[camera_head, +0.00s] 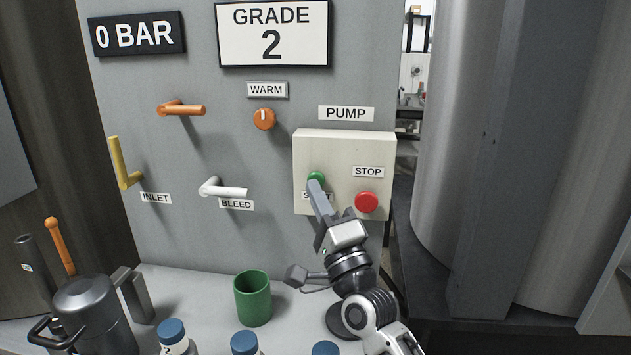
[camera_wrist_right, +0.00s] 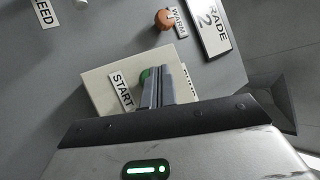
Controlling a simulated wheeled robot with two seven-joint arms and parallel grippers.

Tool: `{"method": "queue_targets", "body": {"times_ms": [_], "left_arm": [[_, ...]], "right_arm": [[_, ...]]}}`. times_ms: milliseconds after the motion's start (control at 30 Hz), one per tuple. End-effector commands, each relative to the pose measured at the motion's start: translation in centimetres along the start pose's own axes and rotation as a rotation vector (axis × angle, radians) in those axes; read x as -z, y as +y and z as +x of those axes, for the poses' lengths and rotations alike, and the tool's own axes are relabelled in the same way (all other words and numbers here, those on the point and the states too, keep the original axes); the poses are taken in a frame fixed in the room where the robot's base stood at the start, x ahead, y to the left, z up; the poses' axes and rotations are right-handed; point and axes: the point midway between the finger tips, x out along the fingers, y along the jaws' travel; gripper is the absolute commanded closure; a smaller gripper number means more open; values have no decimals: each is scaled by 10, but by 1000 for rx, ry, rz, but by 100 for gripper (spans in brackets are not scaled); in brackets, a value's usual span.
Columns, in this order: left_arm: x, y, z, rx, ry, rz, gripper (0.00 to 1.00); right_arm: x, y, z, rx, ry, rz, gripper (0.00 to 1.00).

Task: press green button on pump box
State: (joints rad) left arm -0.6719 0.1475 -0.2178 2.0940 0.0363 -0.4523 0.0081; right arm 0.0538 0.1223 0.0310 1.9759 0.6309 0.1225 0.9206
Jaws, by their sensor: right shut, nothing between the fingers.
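The pump box (camera_head: 316,153) is a cream box on the grey panel, under the PUMP label. Its green button (camera_head: 316,178) is at the left, above a START label that my gripper partly covers. A red button (camera_head: 367,202) sits at the right under the STOP label. My right gripper (camera_head: 317,188) is shut and empty, its fingertips at the lower edge of the green button. In the right wrist view the closed fingers (camera_wrist_right: 166,82) overlap the green button (camera_wrist_right: 145,76); whether they touch it I cannot tell. My left gripper is not in view.
An orange WARM knob (camera_head: 264,119), a white bleed handle (camera_head: 224,189), an orange handle (camera_head: 182,109) and a yellow inlet handle (camera_head: 124,165) stick out from the panel. A green cup (camera_head: 252,297), a dark pot (camera_head: 92,315) and blue-capped bottles (camera_head: 172,332) stand below.

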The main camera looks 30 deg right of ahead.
Motion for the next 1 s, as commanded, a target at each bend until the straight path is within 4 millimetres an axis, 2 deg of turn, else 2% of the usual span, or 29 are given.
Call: {"method": "queue_targets", "body": {"times_ms": [1000], "left_arm": [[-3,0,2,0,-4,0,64]], "right_arm": [[5,5,7,0,0,0,100]]}}
